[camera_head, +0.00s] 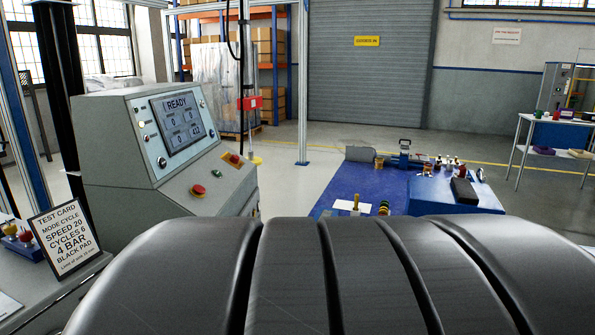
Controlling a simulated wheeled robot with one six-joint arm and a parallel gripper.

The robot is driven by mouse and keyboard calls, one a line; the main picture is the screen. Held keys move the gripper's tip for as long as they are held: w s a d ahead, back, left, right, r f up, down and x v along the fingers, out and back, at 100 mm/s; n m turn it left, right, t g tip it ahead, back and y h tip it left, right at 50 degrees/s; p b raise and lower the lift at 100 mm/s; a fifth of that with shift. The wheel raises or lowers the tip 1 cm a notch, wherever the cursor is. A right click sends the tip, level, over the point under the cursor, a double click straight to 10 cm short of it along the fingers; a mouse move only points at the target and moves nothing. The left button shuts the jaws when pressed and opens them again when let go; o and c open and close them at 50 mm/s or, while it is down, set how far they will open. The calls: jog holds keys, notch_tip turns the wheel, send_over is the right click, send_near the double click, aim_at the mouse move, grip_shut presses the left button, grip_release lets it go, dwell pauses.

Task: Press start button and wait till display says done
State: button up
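A grey control console (140,190) stands at the left. Its display (179,121) says "READY" above several small number boxes, some showing 0. A red mushroom button (198,190) sits on the sloped front panel. A second red button (234,159) sits on an orange plate farther right. Small round controls flank the display, including a dark knob (162,162). I cannot tell which control is the start button. My gripper is not in view.
A large dark grooved surface (290,275) fills the bottom and hides what lies below. A test card (64,237) stands at lower left, reading "MODE CYCLE, SPEED 20, CYCLES 6, 4 BAR, BLACK PAD". A blue table (370,185) holds tools and small items. Open floor lies behind.

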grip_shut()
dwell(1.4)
